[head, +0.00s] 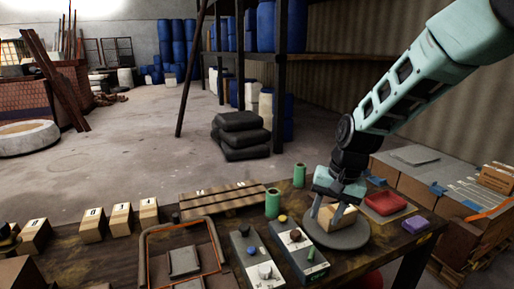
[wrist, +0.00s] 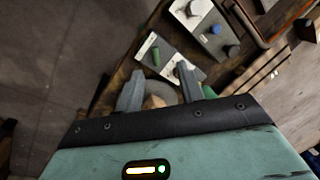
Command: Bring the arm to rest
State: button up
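My gripper (head: 335,209) points down over a round grey plate (head: 350,239) at the right of the workbench. Its two fingers stand apart. A light wooden block (head: 346,212) sits on the plate, just by the fingers. In the wrist view the fingers (wrist: 160,92) are spread, with part of the block (wrist: 154,102) showing between them and a gap at its right side. The block's lower part is hidden by the gripper body there. My gripper looks open and is not closed on the block.
Close by stand a red tray (head: 385,204), a purple block (head: 415,225), green cylinders (head: 272,203) and control boxes with knobs (head: 297,249). A wire-framed rack (head: 215,241), a slatted wooden board (head: 228,197) and numbered wooden blocks (head: 121,219) lie further left. Cartons (head: 420,172) stand behind at right.

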jog(key=s+a+r+n, duration=0.2)
jog(key=s+a+n, duration=0.15)
jog(key=s, duration=0.45)
jog(key=s+a+r+n, duration=0.2)
jog(key=s+a+n, duration=0.15)
jog(key=s, duration=0.45)
jog(key=s+n+h, duration=0.1)
jog(key=s+n, duration=0.3)
jog(key=s, duration=0.8)
jog(key=shift+s+d+n+g+h, duration=0.2)
jog(key=shift+d+n+g+h, duration=0.1)
jog(key=shift+d+n+g, duration=0.1)
jog(key=shift+r, duration=0.1)
